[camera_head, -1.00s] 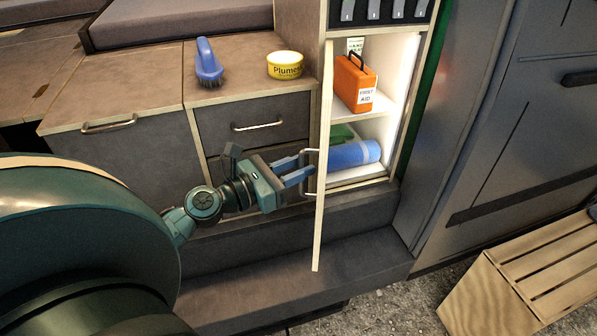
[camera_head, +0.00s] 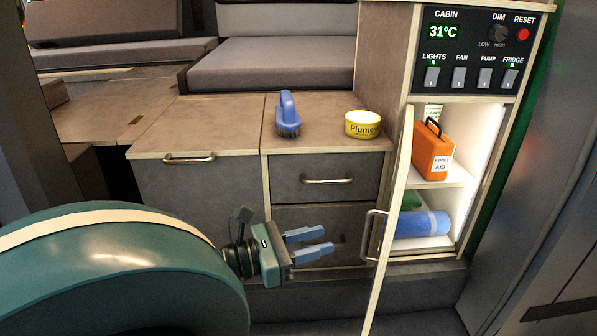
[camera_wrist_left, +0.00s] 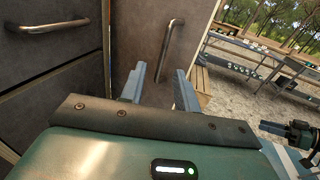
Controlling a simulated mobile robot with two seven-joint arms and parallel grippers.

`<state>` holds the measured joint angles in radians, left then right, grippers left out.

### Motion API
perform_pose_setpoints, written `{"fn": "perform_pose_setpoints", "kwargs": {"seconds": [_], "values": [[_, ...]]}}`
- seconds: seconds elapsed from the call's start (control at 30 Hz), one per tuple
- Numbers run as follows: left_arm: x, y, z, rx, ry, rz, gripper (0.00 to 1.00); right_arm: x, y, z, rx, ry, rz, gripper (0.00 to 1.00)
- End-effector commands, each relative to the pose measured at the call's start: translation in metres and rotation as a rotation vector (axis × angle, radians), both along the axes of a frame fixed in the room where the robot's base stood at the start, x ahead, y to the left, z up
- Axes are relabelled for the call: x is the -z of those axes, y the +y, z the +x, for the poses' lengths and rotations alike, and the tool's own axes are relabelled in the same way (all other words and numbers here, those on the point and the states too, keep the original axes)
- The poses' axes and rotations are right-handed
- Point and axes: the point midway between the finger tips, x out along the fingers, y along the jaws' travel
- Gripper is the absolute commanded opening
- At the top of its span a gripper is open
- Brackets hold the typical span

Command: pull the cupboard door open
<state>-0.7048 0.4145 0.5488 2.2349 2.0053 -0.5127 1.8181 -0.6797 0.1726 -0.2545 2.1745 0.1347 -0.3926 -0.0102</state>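The cupboard door (camera_head: 389,240) stands open, seen nearly edge-on in the head view, with its outer face toward my left arm. Its bar handle (camera_head: 369,234) is on that face; the handle also shows in the left wrist view (camera_wrist_left: 171,50), beyond the fingers. My left gripper (camera_head: 318,243) is open and empty, left of the handle and apart from it. Its two blue fingers also show in the left wrist view (camera_wrist_left: 160,86), with nothing between them. In the cupboard are an orange first aid case (camera_head: 432,152) and a blue roll (camera_head: 422,223).
Drawers (camera_head: 325,190) with bar handles lie behind my left gripper. A blue brush (camera_head: 288,115) and a yellow tin (camera_head: 362,125) stand on the counter.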

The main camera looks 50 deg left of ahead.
Motion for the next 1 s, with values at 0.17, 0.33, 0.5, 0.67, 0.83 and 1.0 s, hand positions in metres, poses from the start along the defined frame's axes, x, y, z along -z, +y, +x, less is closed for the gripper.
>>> {"fn": "perform_pose_setpoints", "kwargs": {"seconds": [0.17,0.33,0.5,0.67,0.83,1.0], "values": [[0.000,0.009,-0.023,-0.003,0.000,0.000,0.31,-0.001,0.001,0.001,0.006,-0.005,0.015,0.36],[-0.001,0.012,-0.029,-0.001,-0.002,0.002,0.31,-0.003,0.001,0.001,0.007,-0.008,0.019,0.36],[-0.001,0.012,-0.030,0.000,-0.002,0.002,0.31,-0.002,0.001,0.001,0.008,-0.006,0.018,0.36],[-0.001,0.012,-0.029,0.000,-0.002,0.002,0.31,-0.001,0.001,0.000,0.007,-0.003,0.017,0.36],[-0.001,0.012,-0.029,0.000,-0.002,0.002,0.31,0.001,0.001,0.000,0.007,0.001,0.015,0.36],[-0.001,0.012,-0.029,0.000,-0.001,0.001,0.31,0.004,0.002,-0.003,0.006,0.008,0.015,0.36]]}}
